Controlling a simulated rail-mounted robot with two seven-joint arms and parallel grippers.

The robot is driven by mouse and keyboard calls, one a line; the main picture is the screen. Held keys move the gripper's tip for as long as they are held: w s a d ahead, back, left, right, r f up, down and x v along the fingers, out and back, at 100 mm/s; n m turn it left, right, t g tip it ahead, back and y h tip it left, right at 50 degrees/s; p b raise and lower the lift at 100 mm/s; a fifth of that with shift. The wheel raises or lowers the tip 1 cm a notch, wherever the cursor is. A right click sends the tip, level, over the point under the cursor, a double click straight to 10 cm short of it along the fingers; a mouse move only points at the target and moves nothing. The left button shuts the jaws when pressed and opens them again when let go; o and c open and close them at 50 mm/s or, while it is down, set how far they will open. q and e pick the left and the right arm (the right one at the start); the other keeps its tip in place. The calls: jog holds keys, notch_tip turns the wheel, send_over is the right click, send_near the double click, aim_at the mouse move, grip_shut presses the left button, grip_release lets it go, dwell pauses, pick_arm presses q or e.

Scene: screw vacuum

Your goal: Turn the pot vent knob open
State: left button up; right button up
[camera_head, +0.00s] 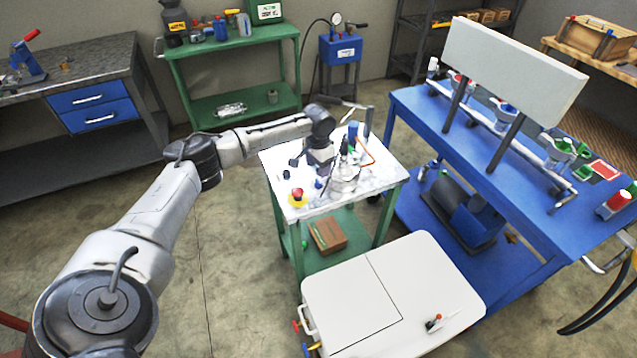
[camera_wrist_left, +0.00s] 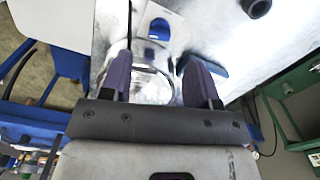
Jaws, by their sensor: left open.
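The silver metal pot (camera_head: 345,178) stands on the white top of a small green-legged cart (camera_head: 378,188). My left gripper (camera_head: 322,168) reaches down over the pot from the left. It is open in the left wrist view (camera_wrist_left: 160,72), with its two purple-tipped fingers apart and nothing seen held. The pot's round, shiny rim (camera_wrist_left: 150,82) shows between and beyond the fingers. A blue knob-like part (camera_wrist_left: 158,28) shows on a pale plate above them; I cannot tell whether it is the vent knob. My right gripper is not in view.
A blue upright part and an orange-red tube crowd the pot's right side. A white-topped cabinet (camera_head: 400,290) stands in front, and a blue bench (camera_head: 440,125) to the right.

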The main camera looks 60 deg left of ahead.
aim_at(318, 181)
pick_arm(q)
notch_tip(318, 181, down, 5)
jog(key=shift+f+b, duration=0.1)
jog(key=shift+b, duration=0.45)
jog(key=shift+f, duration=0.65)
